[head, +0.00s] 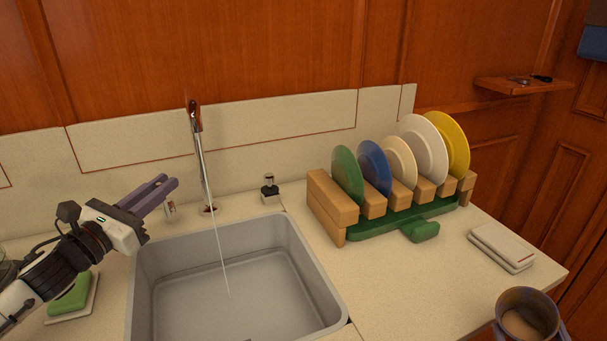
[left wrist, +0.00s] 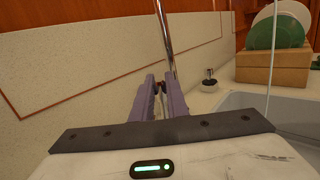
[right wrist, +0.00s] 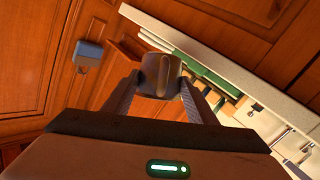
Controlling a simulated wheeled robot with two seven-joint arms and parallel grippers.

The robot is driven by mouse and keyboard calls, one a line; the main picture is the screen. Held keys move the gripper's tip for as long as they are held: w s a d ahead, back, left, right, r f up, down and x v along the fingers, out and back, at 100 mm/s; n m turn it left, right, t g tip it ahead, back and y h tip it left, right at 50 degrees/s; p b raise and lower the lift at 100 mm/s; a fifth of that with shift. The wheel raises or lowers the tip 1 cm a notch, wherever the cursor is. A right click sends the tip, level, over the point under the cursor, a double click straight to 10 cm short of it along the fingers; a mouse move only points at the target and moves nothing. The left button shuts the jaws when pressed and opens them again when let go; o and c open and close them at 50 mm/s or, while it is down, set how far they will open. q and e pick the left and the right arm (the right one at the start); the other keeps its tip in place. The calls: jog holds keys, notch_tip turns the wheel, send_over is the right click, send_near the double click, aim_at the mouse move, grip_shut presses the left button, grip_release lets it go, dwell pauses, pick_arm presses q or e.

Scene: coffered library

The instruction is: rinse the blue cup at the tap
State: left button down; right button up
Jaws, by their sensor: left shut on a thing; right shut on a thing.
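The blue cup (head: 526,316) is at the lower right of the head view, over the counter's front edge, with a brownish inside. My right gripper (right wrist: 160,88) is shut on the cup, which shows dark between its fingers in the right wrist view (right wrist: 158,70). The tap (head: 201,160) stands behind the sink, and a thin stream of water (head: 219,250) falls from it into the grey sink (head: 320,265). My left gripper (head: 172,184) is left of the tap's post, shut on a small part mostly hidden by its fingers, probably a tap handle (left wrist: 160,86).
A small dark-topped knob (head: 269,188) is behind the sink. A green sponge (head: 70,297) lies at left.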

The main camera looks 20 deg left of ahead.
pick_arm(q)
jog(key=c, duration=1.7)
grip_release()
jog(key=shift+s, duration=0.1)
jog(key=s, duration=0.8)
jog(key=s+a+f, duration=0.1)
jog(key=s, duration=0.2)
jog(key=shift+s, duration=0.4)
